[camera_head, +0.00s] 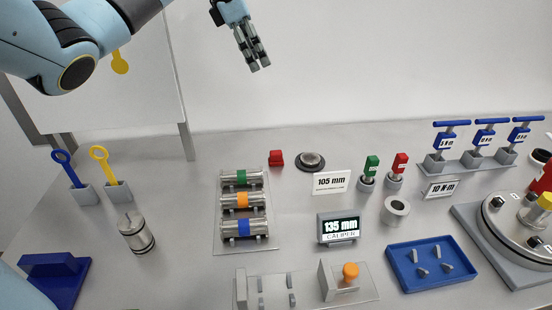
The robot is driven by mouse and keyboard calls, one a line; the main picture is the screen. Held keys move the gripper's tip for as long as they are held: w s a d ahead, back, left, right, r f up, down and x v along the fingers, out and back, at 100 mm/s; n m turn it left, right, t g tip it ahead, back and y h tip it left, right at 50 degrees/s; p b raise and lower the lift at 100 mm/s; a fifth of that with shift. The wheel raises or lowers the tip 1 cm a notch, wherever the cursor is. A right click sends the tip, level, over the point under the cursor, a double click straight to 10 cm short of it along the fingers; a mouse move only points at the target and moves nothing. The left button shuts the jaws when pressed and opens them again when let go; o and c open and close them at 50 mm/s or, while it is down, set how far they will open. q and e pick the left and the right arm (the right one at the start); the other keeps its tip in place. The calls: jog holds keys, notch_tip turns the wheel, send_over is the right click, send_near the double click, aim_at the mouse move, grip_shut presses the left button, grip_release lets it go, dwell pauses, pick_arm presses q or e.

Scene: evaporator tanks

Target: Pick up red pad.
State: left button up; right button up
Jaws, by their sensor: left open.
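A small red block (276,158), the likeliest red pad, sits on the grey table near its back edge, left of a dark round disc. Another red piece (400,162) stands upright in a small grey holder further right, beside a green one (371,166); I cannot tell for certain which is called the pad. My left gripper (258,68) hangs at the top of the view, before the white wall, with its fingers pointing down. It is open and empty, well apart from both red pieces. My right gripper does not show.
A rack (273,242) with green, orange and blue banded cylinders stands in front of the red block. A 105 mm sign (331,183), a caliper display (338,228) and a blue tray (398,266) lie to the right. Blue-handled tools (485,140) stand at the back right.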

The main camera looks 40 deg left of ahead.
pick_arm(q)
jog(key=b, duration=1.7)
send_near(276, 152)
jog(key=x, duration=0.5)
jog(key=shift+f+b, duration=0.35)
jog(key=shift+f, duration=0.05)
jog(key=x, duration=0.4)
jog(key=shift+w+d+f+b, duration=0.1)
jog(key=shift+w+f+b, duration=0.05)
jog(key=shift+f+b, duration=0.15)
jog(key=shift+r, duration=0.1)
jog(key=shift+c, duration=0.2)
grip_shut()
